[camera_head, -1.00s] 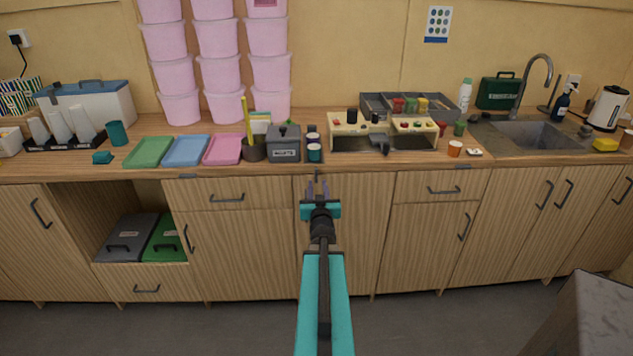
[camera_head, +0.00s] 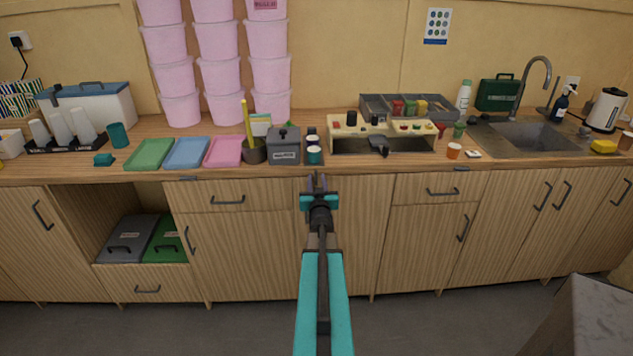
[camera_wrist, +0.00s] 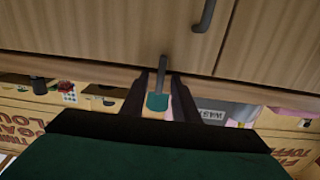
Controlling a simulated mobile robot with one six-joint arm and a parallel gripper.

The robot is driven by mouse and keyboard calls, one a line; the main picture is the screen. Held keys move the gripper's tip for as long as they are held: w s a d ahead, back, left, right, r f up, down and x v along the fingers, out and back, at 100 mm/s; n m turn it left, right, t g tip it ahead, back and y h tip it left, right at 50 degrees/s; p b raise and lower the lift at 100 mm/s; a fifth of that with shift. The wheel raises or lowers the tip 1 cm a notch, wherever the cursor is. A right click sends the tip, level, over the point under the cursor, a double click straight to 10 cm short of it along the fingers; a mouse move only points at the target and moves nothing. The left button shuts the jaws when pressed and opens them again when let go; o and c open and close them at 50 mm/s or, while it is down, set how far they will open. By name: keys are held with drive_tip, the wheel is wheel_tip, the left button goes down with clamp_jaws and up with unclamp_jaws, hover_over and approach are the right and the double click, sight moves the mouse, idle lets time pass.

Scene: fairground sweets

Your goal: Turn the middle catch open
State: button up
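My gripper (camera_head: 317,182) is raised in front of the worktop's front edge, near the middle of the counter. In the wrist view my gripper (camera_wrist: 163,88) has its two dark fingers apart. A narrow grey bar, which looks like the middle catch (camera_wrist: 163,64), stands lengthwise between the fingertips, with a gap on each side; I cannot tell whether they touch it. In the head view the fingers largely hide this catch. The left catch (camera_head: 188,178) and the right catch (camera_head: 461,168) are dark bars lying along the underside of the worktop edge.
Above my gripper, cups (camera_head: 313,155) and a grey lidded box (camera_head: 284,147) stand near the worktop edge. A cream stand (camera_head: 343,122) is to the right. A cupboard handle (camera_wrist: 205,14) shows near the fingers in the wrist view. The floor in front is clear.

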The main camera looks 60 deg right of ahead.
clamp_jaws()
